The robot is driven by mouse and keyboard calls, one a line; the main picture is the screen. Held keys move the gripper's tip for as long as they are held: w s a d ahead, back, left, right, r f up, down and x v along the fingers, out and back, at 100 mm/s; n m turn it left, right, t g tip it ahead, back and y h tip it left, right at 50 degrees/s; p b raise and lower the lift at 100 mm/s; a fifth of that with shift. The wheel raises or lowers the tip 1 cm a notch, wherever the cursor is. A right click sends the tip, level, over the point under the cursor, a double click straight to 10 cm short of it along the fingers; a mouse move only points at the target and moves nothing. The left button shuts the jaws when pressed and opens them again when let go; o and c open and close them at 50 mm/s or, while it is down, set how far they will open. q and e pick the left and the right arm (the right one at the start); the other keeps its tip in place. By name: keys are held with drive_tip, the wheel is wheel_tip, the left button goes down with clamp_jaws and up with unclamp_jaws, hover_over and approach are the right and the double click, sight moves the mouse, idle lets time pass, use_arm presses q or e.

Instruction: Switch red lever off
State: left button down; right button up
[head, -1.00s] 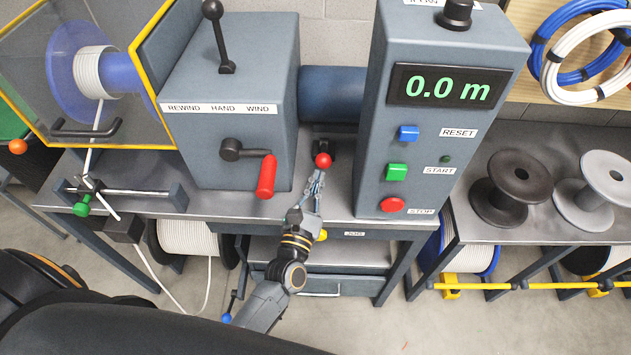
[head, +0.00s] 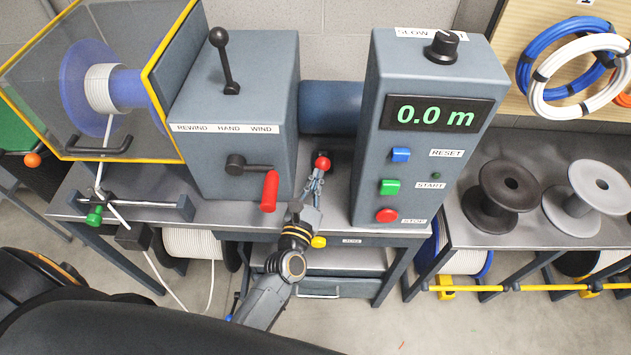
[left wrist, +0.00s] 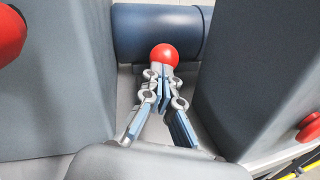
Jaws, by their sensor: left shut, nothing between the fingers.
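The red lever is a short lever with a red ball knob (head: 322,163) on a dark base, set between the two grey-blue housings. Its red ball (left wrist: 164,56) is in the upper middle of the left wrist view, in front of the dark blue cylinder. My left gripper (head: 318,178) is shut and empty, its fingertips (left wrist: 161,74) right at the near side of the ball. They look to be touching it, but the lever's stem is hidden behind them. My right gripper is not in view.
The left housing (head: 235,140) has a red-handled crank (head: 269,190) and a black-knobbed lever (head: 225,60). The right housing (head: 420,150) carries a display and blue, green and red buttons. Both stand close beside my gripper. Black and grey spools (head: 495,200) stand on the right bench.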

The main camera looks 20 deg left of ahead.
use_arm(q)
drive_tip(key=shift+w+a+r+p, duration=0.15)
drive_tip(key=shift+w+r+p, duration=0.15)
drive_tip(key=shift+w+r, duration=0.35)
drive_tip(key=shift+w+a+r+p, duration=0.2)
drive_tip(key=shift+w+r, duration=0.25)
drive_tip(key=shift+r, duration=0.45)
drive_tip(key=shift+w+a+r+p, duration=0.1)
drive_tip(key=shift+w+r+p, duration=0.25)
drive_tip(key=shift+w+r, duration=0.3)
drive_tip(key=shift+s+r, duration=0.1)
drive_tip(key=s, duration=1.2)
drive_tip(key=shift+d, duration=0.25)
